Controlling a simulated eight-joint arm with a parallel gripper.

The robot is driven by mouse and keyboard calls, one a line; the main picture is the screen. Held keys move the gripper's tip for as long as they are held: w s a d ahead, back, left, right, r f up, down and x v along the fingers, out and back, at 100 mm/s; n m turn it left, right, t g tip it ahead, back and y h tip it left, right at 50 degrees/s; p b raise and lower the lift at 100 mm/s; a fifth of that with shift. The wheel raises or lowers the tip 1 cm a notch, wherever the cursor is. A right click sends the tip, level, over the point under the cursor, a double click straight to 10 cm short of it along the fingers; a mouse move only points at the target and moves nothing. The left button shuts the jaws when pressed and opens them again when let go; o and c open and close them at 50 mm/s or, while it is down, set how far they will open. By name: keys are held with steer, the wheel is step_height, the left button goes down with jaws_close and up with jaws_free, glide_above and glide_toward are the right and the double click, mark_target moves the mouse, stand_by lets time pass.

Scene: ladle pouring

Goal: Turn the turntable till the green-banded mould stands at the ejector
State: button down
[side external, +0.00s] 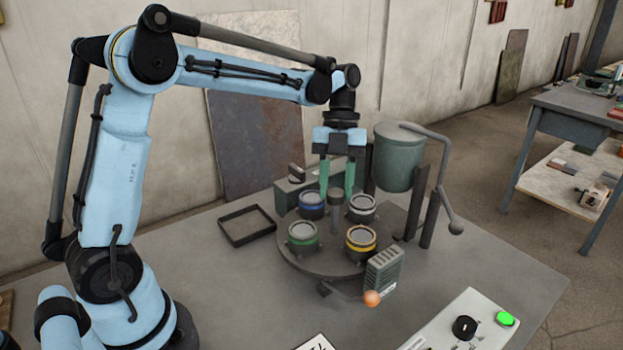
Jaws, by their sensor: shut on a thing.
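The round grey turntable (325,264) carries the green-banded mould (302,238) at its front left. The blue-banded mould (312,206) is at the back left, the yellow-banded mould (361,243) at the front right, and a white-banded mould (362,208) at the back right. My gripper (337,192) points down over the turntable's middle. Its green fingers stand either side of the centre post (336,211) and look shut on it; the exact contact is hard to see. No part is labelled as the ejector; a ridged grey block (383,270) stands at the front right, nearest the yellow-banded mould.
A lever with an orange ball (371,298) sticks out in front of the turntable. A large green-grey pot (398,157) with a bent rod stands behind right. A low box (296,190) is behind left, an empty tray (247,226) left. A control box (463,328) is front right.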

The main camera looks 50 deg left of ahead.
steer(key=c, duration=0.7)
jaws_free()
steer(key=shift+r, duration=0.1)
steer(key=v, duration=1.2)
steer(key=s+d+f+n+t+y, duration=0.1)
steer(key=s+f+n+t, duration=0.2)
steer(key=n, duration=0.5)
steer(key=s+d+f+n+t+y, duration=0.1)
steer(key=s+d+f+n+t, duration=0.1)
steer(key=n, duration=0.7)
steer(key=s+d+f+n+t+y, duration=0.1)
steer(key=s+f+n+t, duration=0.3)
steer(key=s+n, duration=0.3)
steer(key=shift+s+d+f+n+t, duration=0.15)
steer(key=shift+f+n+t, duration=0.05)
steer(key=shift+f+n, duration=0.2)
steer(key=shift+s+d+f+n+t, duration=0.2)
steer(key=shift+f+n, duration=0.1)
steer(key=shift+f, duration=0.1)
steer(key=shift+s+f+n+t, duration=0.3)
steer(key=shift+f+n, duration=0.25)
steer(key=shift+n, duration=0.25)
